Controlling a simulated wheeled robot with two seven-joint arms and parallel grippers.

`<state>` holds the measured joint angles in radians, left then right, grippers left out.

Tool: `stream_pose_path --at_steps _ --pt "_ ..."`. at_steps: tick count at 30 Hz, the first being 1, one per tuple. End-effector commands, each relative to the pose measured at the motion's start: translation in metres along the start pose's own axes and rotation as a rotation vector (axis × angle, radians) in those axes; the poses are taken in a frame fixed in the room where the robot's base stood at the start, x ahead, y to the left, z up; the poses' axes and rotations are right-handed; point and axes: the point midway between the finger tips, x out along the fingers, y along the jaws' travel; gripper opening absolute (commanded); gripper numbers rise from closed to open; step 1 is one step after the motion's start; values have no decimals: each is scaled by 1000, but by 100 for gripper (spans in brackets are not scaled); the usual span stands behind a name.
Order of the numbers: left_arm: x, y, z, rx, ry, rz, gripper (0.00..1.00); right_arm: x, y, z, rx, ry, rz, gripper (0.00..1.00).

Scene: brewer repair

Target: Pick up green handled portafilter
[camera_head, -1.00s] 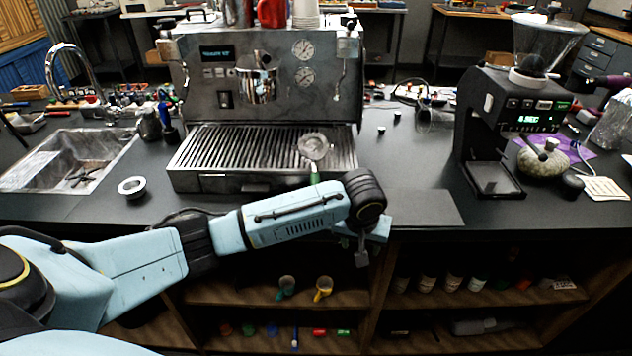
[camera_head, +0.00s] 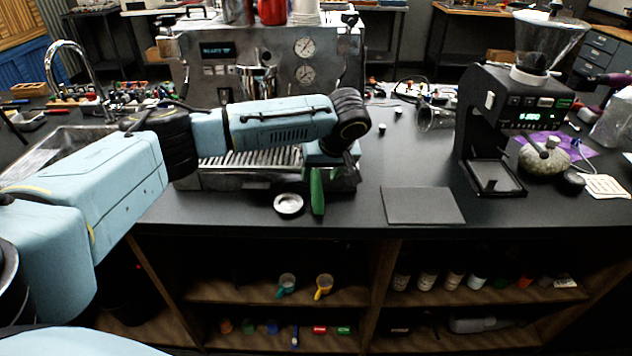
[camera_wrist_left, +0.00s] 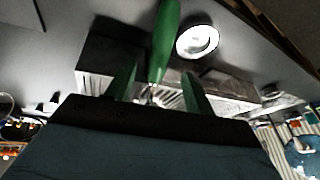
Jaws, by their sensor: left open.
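The green handled portafilter lies on the front of the espresso machine's drip tray, and its green handle (camera_head: 317,190) points toward the counter's front edge. Its metal head is hidden behind my left arm in the head view. In the left wrist view the handle (camera_wrist_left: 165,38) rises from between the two fingers. My left gripper (camera_wrist_left: 158,72) is open, with one finger on each side of the handle's lower end, and no clear contact shows. In the head view the left gripper (camera_head: 333,154) is over the drip tray, its fingers mostly hidden. My right gripper is not in view.
A small metal ring or basket (camera_head: 288,204) sits just left of the handle. The espresso machine (camera_head: 345,70) stands behind my arm. A grey mat (camera_head: 422,205) and a black grinder (camera_head: 510,125) are to the right. The counter between machine and grinder is mostly clear.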

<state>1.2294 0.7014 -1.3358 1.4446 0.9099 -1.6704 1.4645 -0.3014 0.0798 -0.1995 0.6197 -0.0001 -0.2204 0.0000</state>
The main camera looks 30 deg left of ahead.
Motion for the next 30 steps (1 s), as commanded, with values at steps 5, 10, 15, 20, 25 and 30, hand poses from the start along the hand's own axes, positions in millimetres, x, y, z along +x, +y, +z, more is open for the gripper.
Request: stream_pose_path --at_steps 5,10,15,20,25,30 --pt "12 0 0 0 0 -1 53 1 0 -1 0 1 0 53" --pt "35 1 3 1 0 -2 53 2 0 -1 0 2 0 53" --pt "57 2 3 1 0 0 53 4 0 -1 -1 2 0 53" --pt "62 2 4 2 1 1 53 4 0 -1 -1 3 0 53" --pt "61 2 4 2 1 1 49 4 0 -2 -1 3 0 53" --pt "61 2 4 2 1 1 27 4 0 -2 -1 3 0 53"
